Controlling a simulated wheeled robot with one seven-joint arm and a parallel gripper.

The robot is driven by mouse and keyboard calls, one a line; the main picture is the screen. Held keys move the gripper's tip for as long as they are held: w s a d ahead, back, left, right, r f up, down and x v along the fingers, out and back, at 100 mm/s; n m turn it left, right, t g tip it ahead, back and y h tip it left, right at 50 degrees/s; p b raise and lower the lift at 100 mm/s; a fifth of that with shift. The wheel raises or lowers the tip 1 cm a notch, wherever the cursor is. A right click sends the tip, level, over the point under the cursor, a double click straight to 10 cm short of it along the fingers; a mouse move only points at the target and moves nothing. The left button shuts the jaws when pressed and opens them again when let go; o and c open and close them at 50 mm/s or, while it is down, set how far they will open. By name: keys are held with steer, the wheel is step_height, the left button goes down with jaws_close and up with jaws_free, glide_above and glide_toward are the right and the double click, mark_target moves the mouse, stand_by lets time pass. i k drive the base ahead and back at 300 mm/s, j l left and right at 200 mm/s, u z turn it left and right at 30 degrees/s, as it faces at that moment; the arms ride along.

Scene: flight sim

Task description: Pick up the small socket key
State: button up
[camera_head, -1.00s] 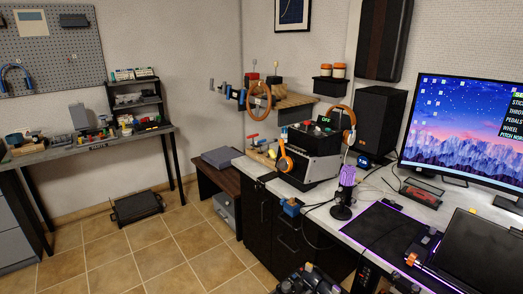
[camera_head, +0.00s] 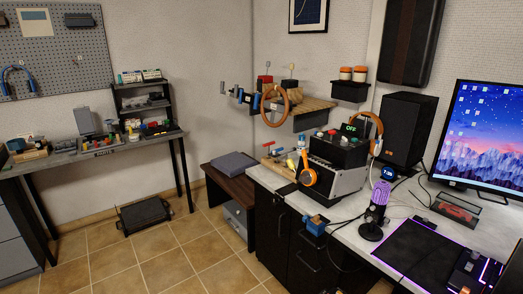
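I cannot pick out the small socket key at this size. Many small tools and parts lie on the left workbench (camera_head: 75,157), too small to tell apart. A few small items also stand by the red-handled tool (camera_head: 268,147) at the left end of the white desk. My gripper is not in view.
The white desk (camera_head: 352,232) on the right holds an amplifier box (camera_head: 338,160), a purple microphone (camera_head: 376,208), a speaker (camera_head: 405,128) and a monitor (camera_head: 490,140). A low dark table (camera_head: 222,176) stands in the corner. A black case (camera_head: 144,215) lies on the otherwise open tiled floor.

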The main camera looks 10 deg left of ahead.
mark_target(281, 149)
steer(key=i+j+u, duration=0.15)
steer(key=i+j, duration=0.2)
steer(key=i, duration=0.2)
steer(key=i+j+u, duration=0.1)
steer(key=i+j, duration=0.2)
steer(key=i, duration=0.25)
steer(key=i+j+u, duration=0.15)
steer(key=i+j, duration=0.15)
steer(key=i, duration=0.3)
steer(key=i+j+u, duration=0.15)
steer(key=i, duration=0.45)
steer(key=i+j+u, duration=0.1)
steer(key=i, duration=0.5)
